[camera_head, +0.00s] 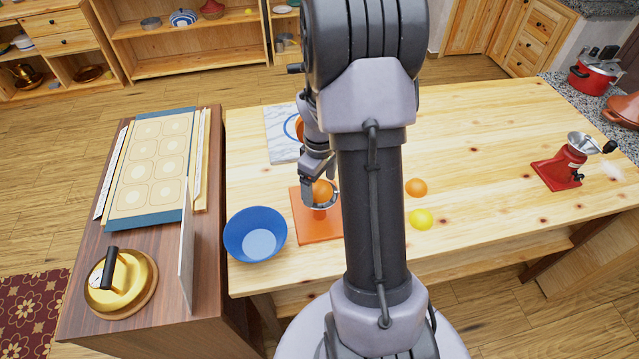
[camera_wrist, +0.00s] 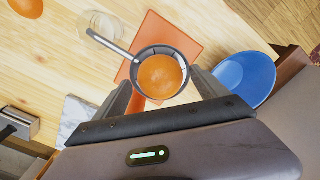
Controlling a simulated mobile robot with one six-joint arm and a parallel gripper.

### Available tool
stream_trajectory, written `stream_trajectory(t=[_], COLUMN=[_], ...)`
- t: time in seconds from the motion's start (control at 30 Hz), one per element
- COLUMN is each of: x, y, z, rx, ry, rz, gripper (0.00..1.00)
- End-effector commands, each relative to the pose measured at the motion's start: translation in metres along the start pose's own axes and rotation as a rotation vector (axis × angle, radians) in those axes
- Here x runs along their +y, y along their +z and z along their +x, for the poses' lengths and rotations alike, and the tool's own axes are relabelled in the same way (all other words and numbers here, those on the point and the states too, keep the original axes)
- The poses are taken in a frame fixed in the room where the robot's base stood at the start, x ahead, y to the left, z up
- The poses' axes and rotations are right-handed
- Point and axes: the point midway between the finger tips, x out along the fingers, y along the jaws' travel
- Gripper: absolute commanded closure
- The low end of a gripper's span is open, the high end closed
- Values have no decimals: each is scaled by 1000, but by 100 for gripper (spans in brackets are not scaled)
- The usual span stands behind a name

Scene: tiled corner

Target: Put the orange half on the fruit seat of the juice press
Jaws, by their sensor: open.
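The orange half (camera_head: 322,190) sits within the round grey-rimmed seat of the juice press, which stands on an orange base (camera_head: 312,228). In the wrist view, the orange half (camera_wrist: 160,77) lies inside the seat's ring (camera_wrist: 147,53), with rim visible around it. A thin lever (camera_wrist: 112,46) extends from the ring. My gripper (camera_head: 318,181) is over the press, partly overlapping the fruit in the head view. In the wrist view my gripper (camera_wrist: 161,84) is open, with one finger on each side of the fruit and seat. The fruit's underside is hidden.
A blue bowl (camera_head: 255,234) stands left of the press. A clear glass (camera_wrist: 104,25) is beside it. A marble board (camera_head: 282,148) lies behind. An orange (camera_head: 416,187) and a lemon (camera_head: 421,219) lie to the right. A red grinder (camera_head: 560,167) stands far right; the table between is clear.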

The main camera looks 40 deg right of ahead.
Motion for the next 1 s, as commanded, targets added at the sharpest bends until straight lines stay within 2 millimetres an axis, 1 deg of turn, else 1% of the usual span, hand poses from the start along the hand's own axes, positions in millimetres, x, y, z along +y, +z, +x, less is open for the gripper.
stream_trajectory(t=[0.07, 0.17, 0.27, 0.3, 0.4, 0.53, 0.63, 0.83, 0.87, 0.93, 0.97, 1.0], x=[0, 0, 0, 1, 1, 0, 0, -2, -6, -29, -45, -74], y=[0, 0, 0, -1, -1, 0, 0, -1, -3, -10, -14, -16], z=[0, -11, -36, -49, -78, -108, -120, -127, -131, -153, -168, -189], rx=[0, 1, 3, 3, 3, 2, 1, 5, 12, 49, 77, 124], ry=[0, 2, 2, 3, 3, 2, 0, 3, 7, 24, 33, 42], rz=[0, 0, 1, 1, 0, -1, 0, 4, 10, 49, 80, 129], gripper=[17, 17, 17, 17, 17, 17, 17, 17, 17, 17, 17, 17])
